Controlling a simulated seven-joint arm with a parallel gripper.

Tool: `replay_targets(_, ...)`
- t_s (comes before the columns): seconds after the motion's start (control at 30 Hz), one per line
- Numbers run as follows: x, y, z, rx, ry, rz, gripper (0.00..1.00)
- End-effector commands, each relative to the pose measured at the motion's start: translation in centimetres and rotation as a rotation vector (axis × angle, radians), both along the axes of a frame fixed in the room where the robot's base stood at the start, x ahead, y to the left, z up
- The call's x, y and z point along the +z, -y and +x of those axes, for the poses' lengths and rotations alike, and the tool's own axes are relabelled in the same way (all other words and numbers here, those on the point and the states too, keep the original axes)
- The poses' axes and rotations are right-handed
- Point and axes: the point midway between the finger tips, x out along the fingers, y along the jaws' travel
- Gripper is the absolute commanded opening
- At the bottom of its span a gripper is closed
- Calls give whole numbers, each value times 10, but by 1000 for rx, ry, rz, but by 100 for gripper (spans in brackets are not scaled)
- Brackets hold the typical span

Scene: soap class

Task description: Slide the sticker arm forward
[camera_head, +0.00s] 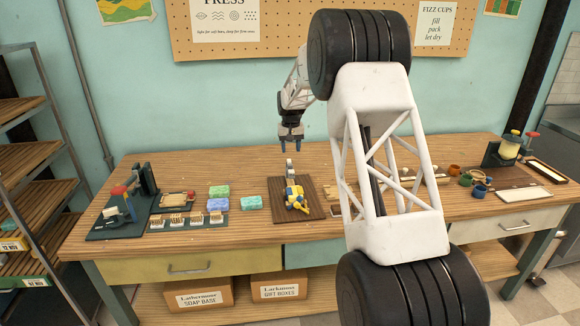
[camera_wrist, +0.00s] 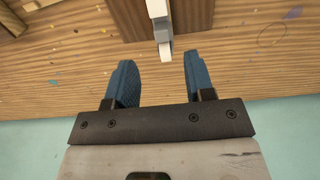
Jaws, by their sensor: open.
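My gripper (camera_head: 291,147) hangs above the back of the table, over the far end of a dark brown board (camera_head: 314,204). Its two blue fingers are apart and nothing is between them; they also show in the wrist view (camera_wrist: 158,78). A pale grey and white upright piece (camera_head: 290,168), which looks like the sticker arm, stands at the board's far end, below my gripper. In the wrist view the white and grey piece (camera_wrist: 159,20) points toward the gap between the fingers, apart from them. A yellow and blue device (camera_head: 296,196) sits on the board in front of it.
A dark green press stand (camera_head: 125,212) is at the table's left. Small cups (camera_head: 466,179) and a white tray (camera_head: 523,194) are at the right. My arm hides part of the table right of the board.

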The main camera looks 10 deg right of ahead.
Motion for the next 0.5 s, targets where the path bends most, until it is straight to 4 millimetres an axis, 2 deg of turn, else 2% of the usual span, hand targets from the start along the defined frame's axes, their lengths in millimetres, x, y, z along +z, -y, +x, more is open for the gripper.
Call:
replay_targets(0.2,-13,-1,13,1,-4,0,49)
replay_targets(0.5,-14,-1,13,1,-5,0,49)
